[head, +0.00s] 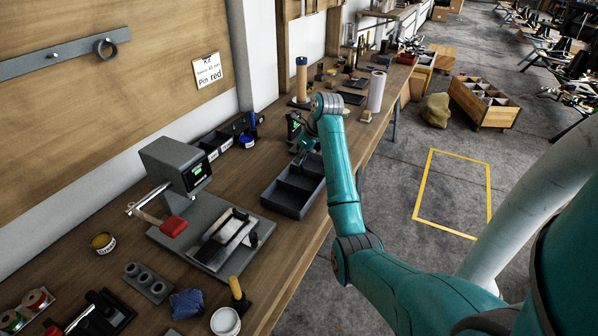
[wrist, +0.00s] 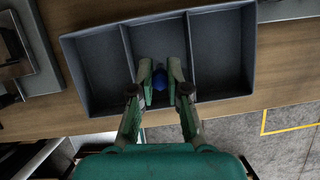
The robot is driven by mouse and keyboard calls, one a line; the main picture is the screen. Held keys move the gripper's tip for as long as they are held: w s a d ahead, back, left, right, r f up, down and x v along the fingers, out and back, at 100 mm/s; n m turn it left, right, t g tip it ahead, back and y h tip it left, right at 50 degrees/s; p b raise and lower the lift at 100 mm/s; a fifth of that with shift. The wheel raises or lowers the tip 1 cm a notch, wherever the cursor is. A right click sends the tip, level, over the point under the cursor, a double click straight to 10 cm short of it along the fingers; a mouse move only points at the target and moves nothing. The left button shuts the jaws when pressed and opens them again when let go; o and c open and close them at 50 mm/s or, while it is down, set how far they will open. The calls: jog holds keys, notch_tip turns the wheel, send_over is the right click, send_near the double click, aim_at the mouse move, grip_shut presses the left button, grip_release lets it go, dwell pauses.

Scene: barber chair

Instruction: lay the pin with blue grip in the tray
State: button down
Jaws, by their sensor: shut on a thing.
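The dark grey tray (head: 285,200) lies on the wooden bench near its front edge. In the wrist view the tray (wrist: 222,50) shows three compartments side by side. My gripper (wrist: 160,70) is over the middle compartment, its fingers pointing down towards it. It is shut on the pin with blue grip (wrist: 159,82), and the blue grip shows between the fingers. The rest of the pin is hidden. Whether the pin touches the tray floor I cannot tell. In the head view my gripper (head: 302,150) is above the tray's far part, and the pin cannot be made out there.
Small dark bins (head: 215,143) are at the wall. A wooden post (head: 301,78) and a white roll (head: 376,92) stand beyond the arm. The two outer tray compartments look empty.

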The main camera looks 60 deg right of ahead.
aim_at(301, 174)
jog(key=shift+f, duration=2.55)
jog(key=shift+f, duration=0.1)
jog(key=c, duration=1.2)
grip_release()
jog(key=shift+o, duration=0.2)
